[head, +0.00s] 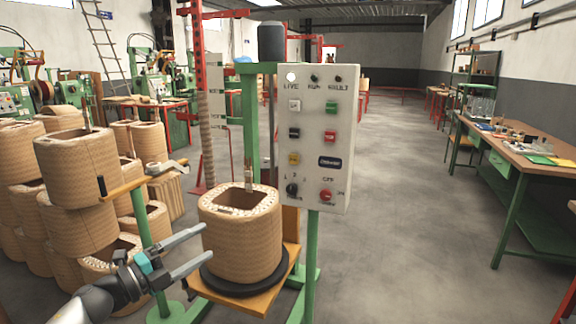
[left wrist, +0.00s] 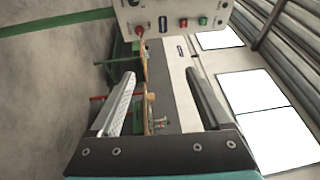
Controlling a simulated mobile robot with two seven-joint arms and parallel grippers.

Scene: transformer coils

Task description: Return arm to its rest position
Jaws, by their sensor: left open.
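My left gripper (head: 190,252) comes in from the lower left in the head view. Its two fingers are spread apart with nothing between them, just left of a tan wound coil (head: 240,240). The coil stands upright on a black round disc (head: 245,275) over a wooden board (head: 262,298). From this view I cannot tell if a fingertip touches the coil. In the left wrist view both fingers (left wrist: 160,100) show open and empty, with the control panel (left wrist: 175,18) beyond them. My right gripper is not in view.
The grey control panel (head: 316,138) on a green post stands right behind the coil. Several stacked coils (head: 68,168) fill the left side. A workbench (head: 530,150) with tools is at the right. The grey floor (head: 400,200) between is clear.

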